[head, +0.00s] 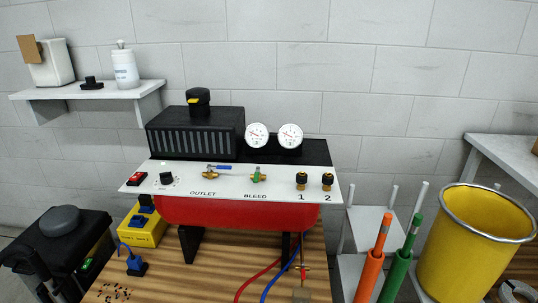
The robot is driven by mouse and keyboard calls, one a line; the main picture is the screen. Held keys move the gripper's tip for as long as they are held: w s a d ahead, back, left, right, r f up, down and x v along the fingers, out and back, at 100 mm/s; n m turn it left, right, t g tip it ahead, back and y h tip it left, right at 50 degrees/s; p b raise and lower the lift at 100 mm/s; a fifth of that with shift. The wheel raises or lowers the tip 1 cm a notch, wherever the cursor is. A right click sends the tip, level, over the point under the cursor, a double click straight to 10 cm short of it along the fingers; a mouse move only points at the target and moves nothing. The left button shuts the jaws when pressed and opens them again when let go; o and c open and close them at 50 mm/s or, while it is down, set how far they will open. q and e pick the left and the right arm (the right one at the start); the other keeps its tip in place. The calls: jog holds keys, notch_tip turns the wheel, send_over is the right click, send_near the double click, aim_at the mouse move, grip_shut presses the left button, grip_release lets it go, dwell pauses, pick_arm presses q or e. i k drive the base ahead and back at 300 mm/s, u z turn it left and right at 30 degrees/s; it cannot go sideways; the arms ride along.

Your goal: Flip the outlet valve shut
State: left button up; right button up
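The outlet valve (209,174) is a small brass valve on the white panel, just above the printed word OUTLET. Its blue lever (220,167) lies level across the panel and points right. Nothing touches the lever.
The bleed valve (257,174), with a green handle, is right of the outlet valve. Two gauges (257,135) stand behind the panel (230,187). Two brass fittings with black knobs (302,180) are at its right. A red tank (235,212) is below. Space in front of the panel looks clear.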

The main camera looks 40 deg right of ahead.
aim_at(210, 167)
jog(key=z, duration=0.6)
jog(key=i, duration=0.8)
jog(key=z, duration=2.4)
jog(key=k, duration=1.3)
jog(key=u, duration=2.2)
jog(key=i, duration=0.55)
jog(key=u, duration=0.05)
